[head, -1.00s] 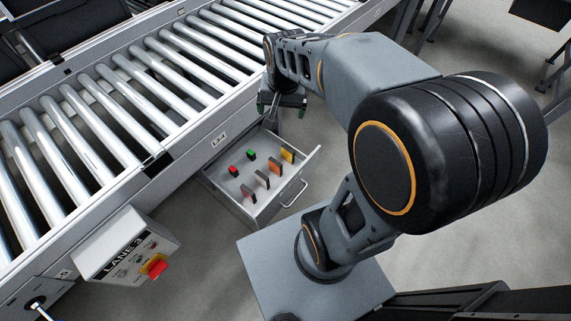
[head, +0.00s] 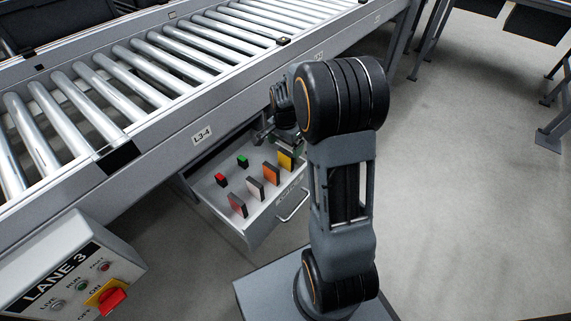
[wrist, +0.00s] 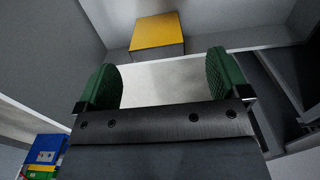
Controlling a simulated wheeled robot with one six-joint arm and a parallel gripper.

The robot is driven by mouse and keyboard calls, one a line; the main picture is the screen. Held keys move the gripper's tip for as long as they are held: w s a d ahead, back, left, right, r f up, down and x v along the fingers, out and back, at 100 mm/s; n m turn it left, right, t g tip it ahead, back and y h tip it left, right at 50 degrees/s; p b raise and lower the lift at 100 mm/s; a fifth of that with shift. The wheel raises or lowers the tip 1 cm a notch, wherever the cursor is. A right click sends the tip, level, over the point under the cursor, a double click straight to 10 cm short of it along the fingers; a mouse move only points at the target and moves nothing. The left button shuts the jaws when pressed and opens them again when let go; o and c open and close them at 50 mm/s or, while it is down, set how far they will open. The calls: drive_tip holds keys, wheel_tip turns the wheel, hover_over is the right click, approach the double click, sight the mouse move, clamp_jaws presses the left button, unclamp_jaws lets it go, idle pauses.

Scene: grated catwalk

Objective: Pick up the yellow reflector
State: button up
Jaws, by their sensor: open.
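The yellow reflector (head: 287,159) stands upright at the right end of a row of small plates in the open drawer (head: 247,233). In the wrist view the yellow reflector (wrist: 157,31) lies ahead of my gripper (wrist: 164,70), between the lines of its two green fingers and apart from them. My gripper is open, with nothing between its fingers. In the head view my gripper (head: 279,141) hangs at the drawer's back right, close to the yellow reflector, partly hidden by my arm.
Beside the yellow one stand an orange plate (head: 271,173), a pale plate (head: 255,188) and a red plate (head: 237,205). A red block (head: 221,180) and a green block (head: 243,161) sit behind them. The roller conveyor (head: 140,150) overhangs the drawer's back. A LANE 3 control box (head: 70,262) is at lower left.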

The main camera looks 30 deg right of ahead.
sight(286, 159)
drive_tip(key=shift+s+f+b, duration=0.2)
drive_tip(key=shift+f+b, duration=1.65)
drive_tip(key=shift+f, duration=2)
drive_tip(key=shift+r, duration=0.1)
drive_tip(key=shift+c, duration=0.3)
drive_tip(key=c, duration=0.9)
drive_tip(key=shift+r, duration=0.1)
drive_tip(key=shift+c, duration=0.2)
